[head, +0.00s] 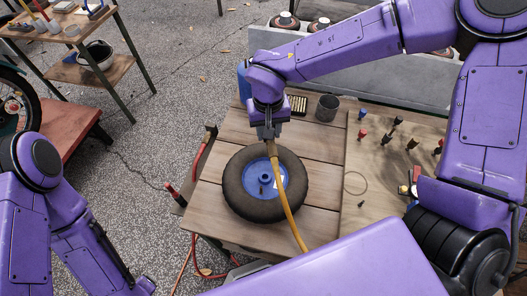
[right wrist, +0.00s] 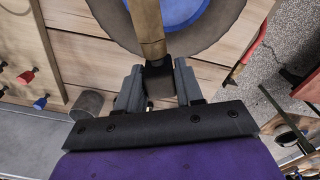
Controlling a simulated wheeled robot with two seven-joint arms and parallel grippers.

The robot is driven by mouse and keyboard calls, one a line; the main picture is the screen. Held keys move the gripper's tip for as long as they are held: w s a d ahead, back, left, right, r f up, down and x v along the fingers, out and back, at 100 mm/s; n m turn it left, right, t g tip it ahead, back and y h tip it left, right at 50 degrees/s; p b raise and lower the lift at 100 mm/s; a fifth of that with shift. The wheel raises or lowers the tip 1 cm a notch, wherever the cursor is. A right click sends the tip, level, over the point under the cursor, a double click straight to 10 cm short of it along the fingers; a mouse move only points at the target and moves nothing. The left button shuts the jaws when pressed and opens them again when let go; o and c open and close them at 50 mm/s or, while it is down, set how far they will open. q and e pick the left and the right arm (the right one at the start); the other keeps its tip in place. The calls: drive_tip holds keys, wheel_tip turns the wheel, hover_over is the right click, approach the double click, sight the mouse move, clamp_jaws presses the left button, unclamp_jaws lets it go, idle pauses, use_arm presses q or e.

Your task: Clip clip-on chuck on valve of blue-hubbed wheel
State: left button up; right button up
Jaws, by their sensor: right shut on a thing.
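The blue-hubbed wheel (head: 234,190) lies flat on the wooden table, its blue hub (head: 262,192) facing up. Its tyre (right wrist: 110,20) and hub also show at the top of the right wrist view. My right gripper (head: 269,134) is over the wheel's far edge, shut on the black clip-on chuck (right wrist: 159,82). A yellow-tan hose (head: 285,208) runs from the chuck across the wheel towards me. I cannot make out the valve, nor tell whether the chuck touches the wheel. My left arm is at the lower left; its gripper is out of view.
A grey cup (head: 327,108) stands behind the wheel to the right. A board (head: 385,165) with several red, blue and dark-topped small parts lies at the right. Pavement lies beyond.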

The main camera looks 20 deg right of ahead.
drive_tip(key=s+a+r+m+p, duration=0.3)
drive_tip(key=s+a+p, duration=0.3)
drive_tip(key=s, duration=0.4)
drive_tip(key=shift+s+r+m+p, duration=0.2)
drive_tip(key=shift+s+m+p, duration=0.3)
drive_tip(key=shift+m, duration=0.4)
drive_tip(key=shift+w, duration=0.1)
drive_tip(key=shift+f+b, duration=0.9)
drive_tip(key=shift+f, duration=2)
drive_tip(key=shift+r, duration=0.1)
drive_tip(key=shift+p, duration=0.5)
